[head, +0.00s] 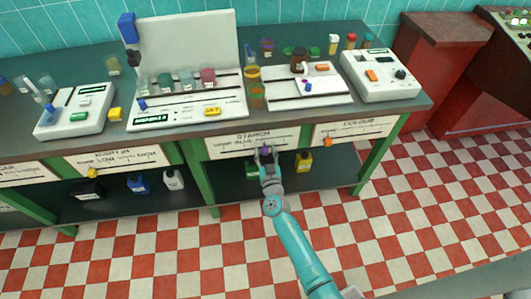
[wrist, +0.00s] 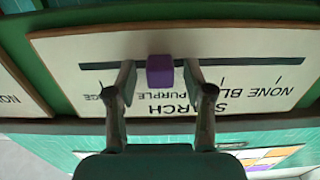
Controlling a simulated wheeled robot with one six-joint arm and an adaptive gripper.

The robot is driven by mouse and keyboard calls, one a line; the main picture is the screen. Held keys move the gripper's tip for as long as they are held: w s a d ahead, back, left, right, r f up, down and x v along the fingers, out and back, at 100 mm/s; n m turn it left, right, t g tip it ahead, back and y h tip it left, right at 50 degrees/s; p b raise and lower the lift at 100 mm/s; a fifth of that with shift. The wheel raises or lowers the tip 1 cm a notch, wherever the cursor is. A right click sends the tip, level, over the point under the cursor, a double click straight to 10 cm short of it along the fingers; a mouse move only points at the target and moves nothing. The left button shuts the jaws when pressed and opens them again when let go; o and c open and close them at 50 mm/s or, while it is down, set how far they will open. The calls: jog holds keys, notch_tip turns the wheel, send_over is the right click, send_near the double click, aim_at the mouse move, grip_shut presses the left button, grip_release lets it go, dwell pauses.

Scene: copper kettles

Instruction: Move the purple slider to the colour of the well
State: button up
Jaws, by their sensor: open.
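The purple slider (wrist: 160,71) sits on a dark slot in the white STARCH panel (head: 252,140). In the upside-down wrist view it stands near the PURPLE mark; NONE and part of another label show to its right, and a label to its left is partly hidden by a finger. My gripper (head: 266,156) is at the panel. Its fingers are open, one on each side of the slider, with small gaps visible in the wrist view (wrist: 160,82).
The COLOUR panel (head: 352,133) with an orange slider (head: 328,142) is to the right. Another panel with a yellow-orange slider (head: 92,171) is to the left. The bench top holds a white rack (head: 190,110) with coloured beakers and a meter (head: 385,80). Bottles stand on the shelf below.

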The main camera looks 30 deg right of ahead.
jog(key=shift+s, duration=0.1)
jog(key=v, duration=1.1)
jog(key=shift+s+a, duration=0.2)
jog(key=shift+s, duration=0.15)
jog(key=s+a+r+n+y, duration=0.1)
jog(key=s+r, duration=0.1)
jog(key=s, duration=0.9)
jog(key=s+a+r+n+y, duration=0.1)
jog(key=s+a+y, duration=0.1)
jog(key=s, duration=0.8)
jog(key=s+a+r+g+y, duration=0.1)
jog(key=s+r, duration=0.6)
jog(key=s, duration=0.2)
jog(key=s+a+r+n+g+y, duration=0.1)
jog(key=s+r, duration=0.5)
jog(key=s, duration=0.3)
jog(key=shift+s+a+r+n+y, duration=0.2)
jog(key=shift+a+r+n+y, duration=0.1)
jog(key=shift+a+r, duration=0.1)
dwell(0.7)
